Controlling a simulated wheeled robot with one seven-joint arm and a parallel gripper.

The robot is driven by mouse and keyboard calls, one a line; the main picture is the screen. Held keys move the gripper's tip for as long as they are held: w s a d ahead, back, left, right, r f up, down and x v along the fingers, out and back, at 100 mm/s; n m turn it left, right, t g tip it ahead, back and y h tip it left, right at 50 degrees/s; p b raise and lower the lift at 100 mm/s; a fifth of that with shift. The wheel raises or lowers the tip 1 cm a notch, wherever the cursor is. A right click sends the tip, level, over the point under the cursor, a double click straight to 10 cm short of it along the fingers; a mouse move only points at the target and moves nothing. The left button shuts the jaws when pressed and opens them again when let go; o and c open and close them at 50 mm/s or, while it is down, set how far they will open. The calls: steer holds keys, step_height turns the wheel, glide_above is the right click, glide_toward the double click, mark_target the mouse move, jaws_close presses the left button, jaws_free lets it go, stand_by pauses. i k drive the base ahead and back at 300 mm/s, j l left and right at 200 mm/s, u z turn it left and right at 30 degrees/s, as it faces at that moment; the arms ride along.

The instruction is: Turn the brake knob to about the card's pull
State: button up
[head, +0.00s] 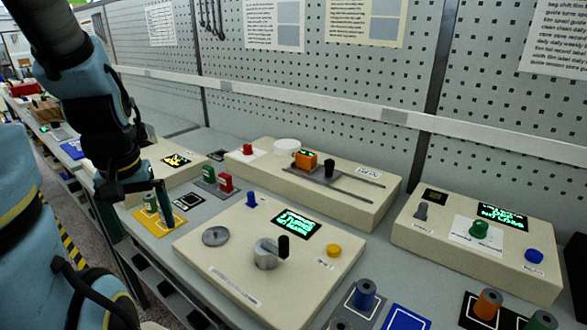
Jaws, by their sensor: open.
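A green knob (479,229) stands on a white marked plate on the right-hand cream box (470,258). A red knob (247,149) stands on a smaller white plate on the back cream box (385,204). The lettering is too small to tell which is the brake knob. A lit green display (503,216) is beside the green knob; its text is unreadable. No card showing the pull can be picked out.
The front box (300,306) carries a crank (268,252), a display and a yellow button (333,250). An orange block (306,161) sits on the back box. Spools, including a blue one (364,293) and an orange one (488,303), stand at front right. Pegboard (290,120) closes the back.

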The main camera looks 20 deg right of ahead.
mark_target(247, 148)
steer(key=i+j+z, duration=0.5)
steer(key=i+j, duration=0.15)
steer(key=j, duration=0.25)
